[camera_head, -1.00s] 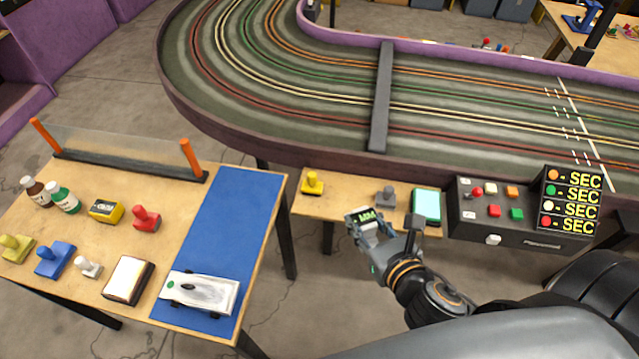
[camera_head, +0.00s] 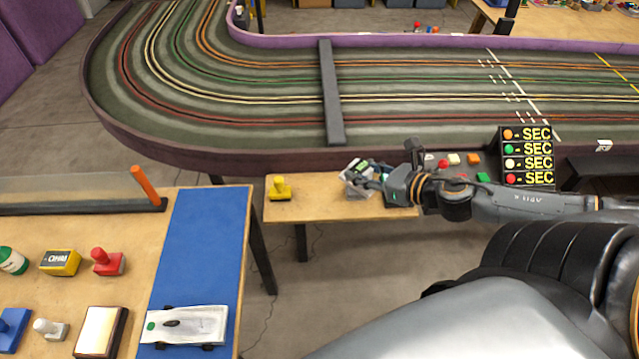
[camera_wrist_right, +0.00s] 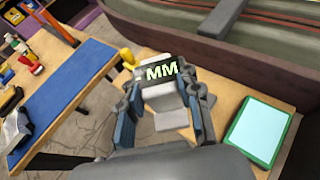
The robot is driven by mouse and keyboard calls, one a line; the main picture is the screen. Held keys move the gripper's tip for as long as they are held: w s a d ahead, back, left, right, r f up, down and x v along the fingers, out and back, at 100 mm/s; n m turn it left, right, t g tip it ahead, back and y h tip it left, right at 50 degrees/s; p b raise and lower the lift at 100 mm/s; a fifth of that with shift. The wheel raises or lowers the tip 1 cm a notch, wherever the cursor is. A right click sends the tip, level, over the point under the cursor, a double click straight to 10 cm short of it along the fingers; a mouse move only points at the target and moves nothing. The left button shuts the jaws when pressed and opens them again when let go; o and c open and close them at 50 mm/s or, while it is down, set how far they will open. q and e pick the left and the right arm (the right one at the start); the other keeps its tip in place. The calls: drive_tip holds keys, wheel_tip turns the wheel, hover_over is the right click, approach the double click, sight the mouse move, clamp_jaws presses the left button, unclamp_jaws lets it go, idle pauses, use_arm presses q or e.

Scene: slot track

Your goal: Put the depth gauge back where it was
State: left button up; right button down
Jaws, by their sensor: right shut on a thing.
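The depth gauge has a dark display reading MM in green (camera_wrist_right: 160,73) and a pale grey body. My right gripper (camera_wrist_right: 162,112) is shut on its body, with one finger on each side. In the head view the gauge (camera_head: 356,166) is over the small wooden table (camera_head: 310,209), with my right gripper (camera_head: 362,182) at it and my arm coming from the right. A grey block (camera_wrist_right: 172,121) shows just beyond and below the gauge in the wrist view. I cannot tell whether the gauge touches the table. My left gripper is not in view.
A yellow plunger controller (camera_head: 280,188) stands at the small table's left. A tablet with a pale screen (camera_wrist_right: 258,130) lies at its right. The track wall (camera_head: 240,160) runs behind. The workbench with a blue mat (camera_head: 200,240) and white car (camera_head: 187,325) is at left.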

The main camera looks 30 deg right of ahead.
sight(341, 174)
drive_tip(key=x, duration=0.2)
drive_tip(key=b+x, duration=0.1)
drive_tip(key=x, duration=0.1)
drive_tip(key=shift+s+a+f, duration=0.1)
drive_tip(key=shift+a+f, duration=0.05)
drive_tip(key=shift+a, duration=0.25)
drive_tip(key=shift+w+a+f+b, duration=0.25)
drive_tip(key=shift+w+a+b, duration=0.15)
drive_tip(key=shift+w+b, duration=0.15)
drive_tip(key=w+f, duration=0.1)
drive_tip(key=f, duration=0.1)
drive_tip(key=w+a+f, duration=0.1)
drive_tip(key=w, duration=0.1)
drive_tip(key=w+a+f, duration=0.1)
drive_tip(key=f, duration=0.1)
drive_tip(key=shift+w+a+f, duration=0.15)
drive_tip(key=shift+a+f, duration=0.1)
drive_tip(key=shift+f, duration=0.05)
drive_tip(key=shift+w+a+f+b, duration=0.15)
drive_tip(key=shift+f+b, duration=0.25)
drive_tip(key=shift+f, duration=1.45)
drive_tip(key=shift+f, duration=0.15)
drive_tip(key=c, duration=0.9)
unclamp_jaws()
drive_tip(key=shift+c, duration=0.2)
